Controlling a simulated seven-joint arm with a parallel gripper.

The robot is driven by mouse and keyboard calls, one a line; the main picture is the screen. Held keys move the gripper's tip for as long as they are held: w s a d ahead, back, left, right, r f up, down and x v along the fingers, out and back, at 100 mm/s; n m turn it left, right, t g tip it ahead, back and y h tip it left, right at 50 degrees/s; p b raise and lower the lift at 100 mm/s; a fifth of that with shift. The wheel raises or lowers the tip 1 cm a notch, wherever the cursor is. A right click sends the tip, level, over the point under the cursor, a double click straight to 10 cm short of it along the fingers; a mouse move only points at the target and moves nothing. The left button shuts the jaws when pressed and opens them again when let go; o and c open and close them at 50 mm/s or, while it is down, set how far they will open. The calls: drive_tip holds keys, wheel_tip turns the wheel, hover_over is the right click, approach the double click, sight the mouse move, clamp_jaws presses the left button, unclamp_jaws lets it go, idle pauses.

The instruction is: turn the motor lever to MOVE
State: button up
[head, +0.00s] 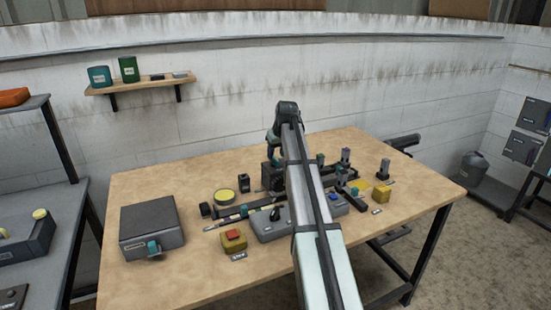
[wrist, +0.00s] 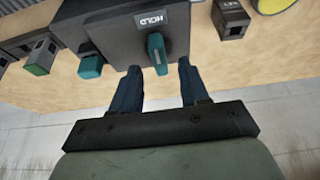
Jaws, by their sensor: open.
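The motor lever (wrist: 156,48) is a teal handle on the face of a dark box (wrist: 115,30), below a label reading HOLD (wrist: 148,20) in the wrist view. My gripper (wrist: 158,66) is open, with its two dark blue fingers apart on either side of the lever's near end. I cannot tell whether a finger touches it. No MOVE label is readable. In the head view my gripper (head: 275,153) points down at the dark motor box (head: 268,176) at the back of the bench; my arm hides part of that box, and the lever cannot be made out there.
A second teal knob (wrist: 91,66) sticks out left of the lever. On the wooden bench (head: 140,190) are a grey case (head: 152,225), a yellow disc (head: 225,196), a red-topped yellow button box (head: 233,240) and dark rails (head: 250,208). The bench's back left is clear.

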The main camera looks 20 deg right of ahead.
sight(275, 158)
drive_tip(key=shift+x, duration=1.55)
clamp_jaws()
